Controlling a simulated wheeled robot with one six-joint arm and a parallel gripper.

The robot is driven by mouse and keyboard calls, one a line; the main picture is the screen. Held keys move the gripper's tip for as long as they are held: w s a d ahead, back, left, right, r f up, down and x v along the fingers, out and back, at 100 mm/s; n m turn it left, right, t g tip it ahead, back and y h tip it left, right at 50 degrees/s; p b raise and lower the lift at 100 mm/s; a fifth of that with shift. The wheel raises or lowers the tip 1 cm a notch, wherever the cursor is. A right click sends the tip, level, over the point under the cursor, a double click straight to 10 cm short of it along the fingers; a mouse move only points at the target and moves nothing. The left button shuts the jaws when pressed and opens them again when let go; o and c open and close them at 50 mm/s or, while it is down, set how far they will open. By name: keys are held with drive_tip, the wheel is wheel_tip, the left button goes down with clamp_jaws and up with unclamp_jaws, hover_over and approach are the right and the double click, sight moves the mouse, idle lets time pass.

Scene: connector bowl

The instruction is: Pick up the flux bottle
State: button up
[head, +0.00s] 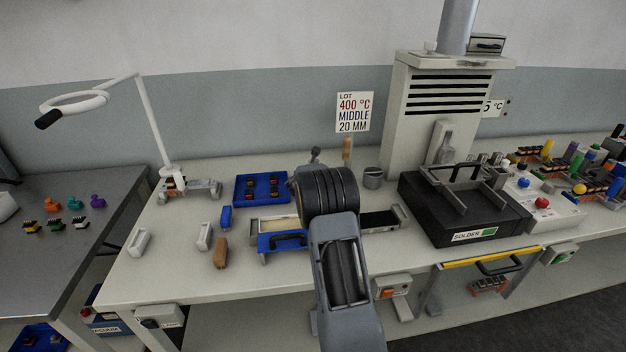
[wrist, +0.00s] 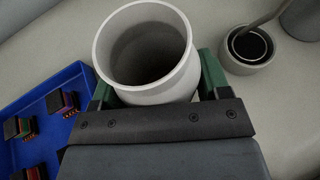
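In the wrist view, a pale, open-topped round container (wrist: 150,80) stands between the two green fingers of my gripper (wrist: 160,88). I see into its dark inside; no label shows, so I cannot be sure it is the flux bottle. The fingers flank it closely on both sides. Their contact with it is hidden by its rim, and I cannot tell whether they grip it. In the head view, my arm and wrist hide the gripper and this container.
A blue tray (wrist: 41,84) with small parts lies left of the container; it also shows in the head view (head: 241,187). A pot (wrist: 249,66) with a rod leaning in it stands to the right. A metal can (head: 373,178) and the black solder unit (head: 440,222) stand right of my arm.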

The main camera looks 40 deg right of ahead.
drive_tip(key=c, duration=0.7)
drive_tip(key=shift+r, duration=0.25)
drive_tip(key=shift+r, duration=1.05)
drive_tip(key=shift+s+a+r, duration=1.55)
drive_tip(key=shift+s+r, duration=0.15)
drive_tip(key=shift+r, duration=0.05)
drive_tip(key=shift+s+a+r, duration=1.5)
drive_tip(key=shift+s+r, duration=0.2)
drive_tip(key=shift+s+a+r, duration=1.55)
drive_tip(key=shift+s+r, duration=0.15)
drive_tip(key=shift+r, duration=0.05)
drive_tip(key=shift+s, duration=0.1)
